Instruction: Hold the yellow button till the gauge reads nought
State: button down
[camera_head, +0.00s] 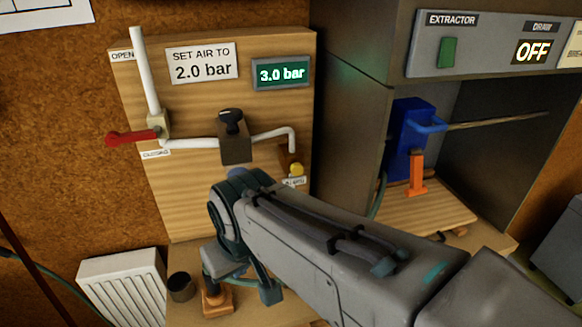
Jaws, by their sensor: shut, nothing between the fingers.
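The yellow button (297,170) sits low on the right side of the wooden panel (190,200), above a small label that is partly hidden and unreadable. Nothing touches the button in this view. The green-lit gauge (281,74) at the panel's upper right reads 3.0 bar. A sign (202,64) beside it says to set air to 2.0 bar. My arm reaches in from the lower right and bends just below and left of the button.
A white pipe with a red lever (133,137) and a black-knobbed regulator (233,135) stand out from the panel. At right is an extractor cabinet (355,40), its display OFF, holding a blue vice (412,130). A dark cup (181,287) stands at lower left.

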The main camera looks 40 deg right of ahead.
aim_at(296, 169)
jog(key=z, duration=0.55)
jog(key=k, duration=1.3)
jog(key=z, duration=0.55)
jog(key=i, duration=0.85)
jog(key=z, duration=0.6)
